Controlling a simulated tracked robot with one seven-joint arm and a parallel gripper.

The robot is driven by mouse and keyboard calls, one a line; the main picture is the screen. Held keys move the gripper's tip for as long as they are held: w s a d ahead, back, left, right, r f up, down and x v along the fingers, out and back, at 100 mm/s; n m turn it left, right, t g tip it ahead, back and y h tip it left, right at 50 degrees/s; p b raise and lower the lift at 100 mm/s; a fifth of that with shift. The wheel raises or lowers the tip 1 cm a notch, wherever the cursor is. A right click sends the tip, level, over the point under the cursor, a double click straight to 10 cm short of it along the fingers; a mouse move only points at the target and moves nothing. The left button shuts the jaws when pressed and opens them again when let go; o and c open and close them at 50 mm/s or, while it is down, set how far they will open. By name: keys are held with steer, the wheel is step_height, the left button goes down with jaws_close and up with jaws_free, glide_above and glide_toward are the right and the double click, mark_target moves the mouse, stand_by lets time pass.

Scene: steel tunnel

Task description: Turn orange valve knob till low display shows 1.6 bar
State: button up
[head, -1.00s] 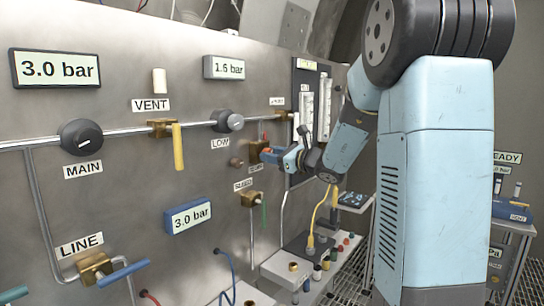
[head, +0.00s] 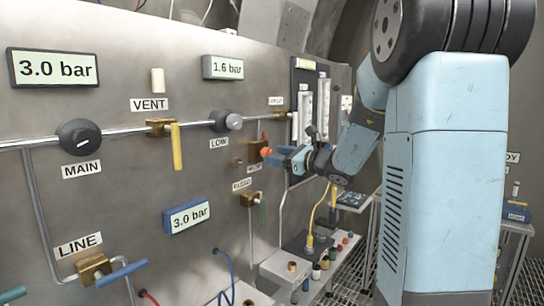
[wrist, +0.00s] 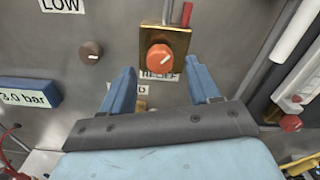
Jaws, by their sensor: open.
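The orange valve knob (wrist: 166,57) sits on a brass block above a label reading RELIEF, partly covered, in the wrist view. In the head view the orange knob (head: 266,153) shows just left of my gripper (head: 280,157). My gripper is open and empty, with its two blue fingers pointing at the panel. In the wrist view the fingertips lie below and to either side of the knob, apart from it. The low display (head: 223,67) reads 1.6 bar, above the grey LOW knob (head: 227,121).
The main display (head: 54,68) and the blue-framed display (head: 187,216) both read 3.0 bar. A yellow VENT lever (head: 177,147) hangs down. A small brown knob (wrist: 90,52) is left of the orange one. Clear tubes (head: 306,100) stand to the right.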

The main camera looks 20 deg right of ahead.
steer(key=v, duration=1)
steer(key=shift+s+d, duration=0.2)
steer(key=shift+s, duration=0.05)
steer(key=s+a+f+n+g+h, duration=0.1)
steer(key=s+a+f+n+g, duration=0.1)
steer(key=s+a+n+g, duration=0.4)
steer(key=s+a+f+n+g, duration=0.3)
steer(key=s+a+n, duration=0.4)
steer(key=s, duration=0.1)
steer(key=s+d+f+n+h, duration=0.2)
steer(key=s+d+n+h, duration=0.2)
steer(key=s+n+h, duration=0.5)
steer(key=s+n, duration=0.3)
steer(key=shift+d+n+h, duration=0.15)
steer(key=shift+n+h, duration=0.15)
steer(key=shift+f, duration=0.15)
stand_by(1.9)
